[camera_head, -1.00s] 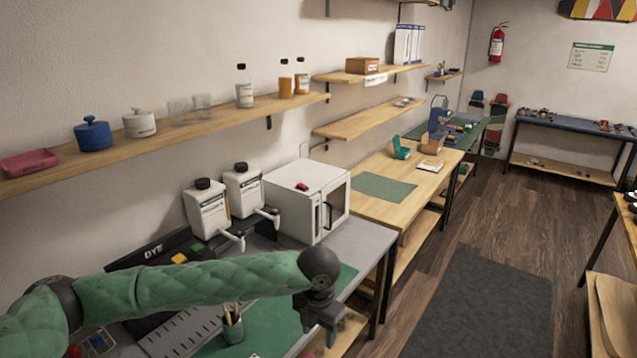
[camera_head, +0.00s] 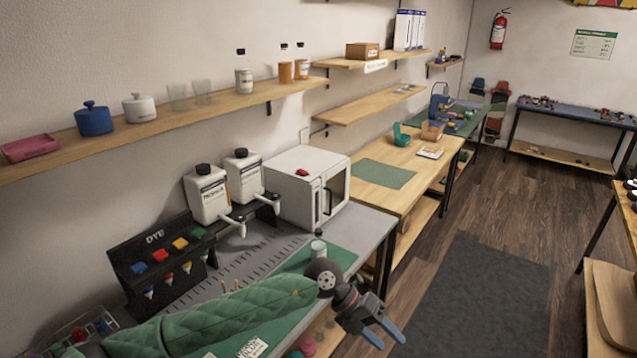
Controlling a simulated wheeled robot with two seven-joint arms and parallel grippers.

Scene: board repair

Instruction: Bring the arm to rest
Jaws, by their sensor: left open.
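My left arm, in a green quilted sleeve, comes in from the lower left and reaches low across the front of the grey workbench (camera_head: 370,226). My left gripper (camera_head: 385,338) is beyond the bench's right front edge, over the floor side. Its two blue-tipped fingers are apart, with nothing between them, and point down and right. My right gripper is not in view.
On the bench stand a dye rack (camera_head: 160,262), two white dispensers (camera_head: 208,195) and a white cabinet oven (camera_head: 308,187). A dark floor mat (camera_head: 480,300) lies in the open aisle at right.

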